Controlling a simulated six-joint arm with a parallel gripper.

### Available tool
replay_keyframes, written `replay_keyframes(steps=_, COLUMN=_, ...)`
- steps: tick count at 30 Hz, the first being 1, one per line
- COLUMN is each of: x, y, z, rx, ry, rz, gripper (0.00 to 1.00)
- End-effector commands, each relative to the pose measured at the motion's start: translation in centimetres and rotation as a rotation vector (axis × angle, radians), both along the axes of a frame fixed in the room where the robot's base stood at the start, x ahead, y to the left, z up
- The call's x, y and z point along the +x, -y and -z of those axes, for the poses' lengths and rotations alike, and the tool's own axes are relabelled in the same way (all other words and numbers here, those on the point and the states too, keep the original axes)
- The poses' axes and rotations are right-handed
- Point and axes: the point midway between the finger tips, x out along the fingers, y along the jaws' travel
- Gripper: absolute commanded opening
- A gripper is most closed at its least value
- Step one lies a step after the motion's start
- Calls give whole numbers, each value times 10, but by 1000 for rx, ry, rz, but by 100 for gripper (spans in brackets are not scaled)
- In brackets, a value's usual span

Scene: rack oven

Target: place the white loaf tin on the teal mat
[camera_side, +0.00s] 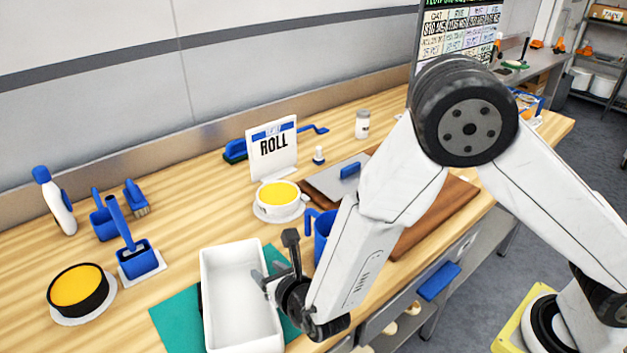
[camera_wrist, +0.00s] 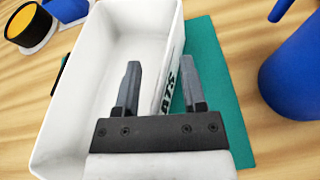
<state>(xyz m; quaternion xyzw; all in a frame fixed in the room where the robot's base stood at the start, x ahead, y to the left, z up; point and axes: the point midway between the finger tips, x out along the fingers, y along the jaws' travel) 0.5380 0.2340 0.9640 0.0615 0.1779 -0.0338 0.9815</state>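The white loaf tin (camera_side: 235,300) stands upright, with the teal mat (camera_side: 175,325) showing under it on both sides. It looks empty and seems to rest on the mat. In the wrist view, the tin (camera_wrist: 100,75) fills the left and the mat (camera_wrist: 222,90) shows to its right. My gripper (camera_side: 268,283) is at the tin's right long wall. In the wrist view, my gripper (camera_wrist: 160,82) straddles that wall, one finger inside and one outside, with gaps visible between fingers and wall. The tin's underside is hidden.
A blue jug (camera_side: 322,232) stands close right of the tin, also in the wrist view (camera_wrist: 292,75). A white yellow-filled dish (camera_side: 278,196) is behind. A blue holder (camera_side: 138,262) and a black yellow-filled pan (camera_side: 78,290) are left. The wooden counter between is clear.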

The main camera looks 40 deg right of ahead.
Motion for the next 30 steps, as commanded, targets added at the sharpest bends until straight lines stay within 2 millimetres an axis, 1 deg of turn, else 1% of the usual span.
replay_keyframes(steps=5, x=-1, y=0, z=-1, rx=0, ry=0, rz=-1, gripper=53)
replay_keyframes(steps=11, x=-13, y=-2, z=-6, rx=1, ry=0, rz=-2, gripper=53)
replay_keyframes(steps=17, x=-37, y=-3, z=-15, rx=0, ry=0, rz=-3, gripper=53)
replay_keyframes(steps=24, x=-75, y=-4, z=-29, rx=0, ry=0, rz=-4, gripper=53)
replay_keyframes(steps=30, x=-98, y=-6, z=-38, rx=1, ry=0, rz=-3, gripper=53)
